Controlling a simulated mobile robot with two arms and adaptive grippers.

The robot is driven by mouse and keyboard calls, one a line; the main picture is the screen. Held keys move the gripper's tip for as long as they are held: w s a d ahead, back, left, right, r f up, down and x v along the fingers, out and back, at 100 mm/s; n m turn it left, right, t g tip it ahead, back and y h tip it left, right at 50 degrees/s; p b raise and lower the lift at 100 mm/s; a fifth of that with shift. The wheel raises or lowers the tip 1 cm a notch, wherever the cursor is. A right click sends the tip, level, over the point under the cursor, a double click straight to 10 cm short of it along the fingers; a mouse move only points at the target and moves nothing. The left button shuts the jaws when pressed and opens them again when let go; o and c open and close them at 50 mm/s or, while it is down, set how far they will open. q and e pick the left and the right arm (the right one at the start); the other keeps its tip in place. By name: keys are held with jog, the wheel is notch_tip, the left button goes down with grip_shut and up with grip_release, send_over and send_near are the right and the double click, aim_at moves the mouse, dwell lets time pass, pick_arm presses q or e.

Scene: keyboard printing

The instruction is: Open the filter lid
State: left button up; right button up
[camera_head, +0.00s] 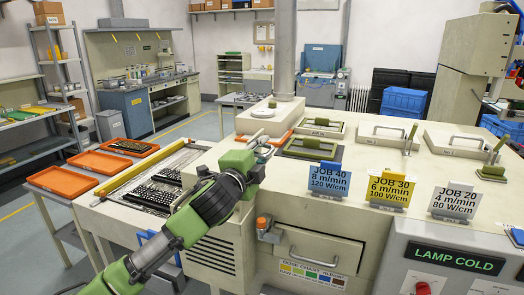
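Several hatches lie along the top of the large cream machine (275,200). Two flat pale lids with metal bar handles, a middle lid (376,142) and a right lid (446,139), lie flat. I cannot tell which cover is the filter lid. My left gripper (268,147) is over the machine's top, just left of the nearer dark-framed opening. Its fingers are small and partly hidden by its own wrist, so their opening and any contact are unclear. My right gripper is not in view.
Job cards stand along the machine's front edge: blue (329,180), yellow (390,188) and white (455,202). A drawer with a bar handle (318,256) is below. Black keyboards (152,196) and orange trays (62,180) lie left. A vertical duct (285,50) rises behind.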

pick_arm(q)
jog(key=shift+s+a, duration=0.1)
jog(key=v, duration=1.2)
jog(key=shift+r, duration=0.1)
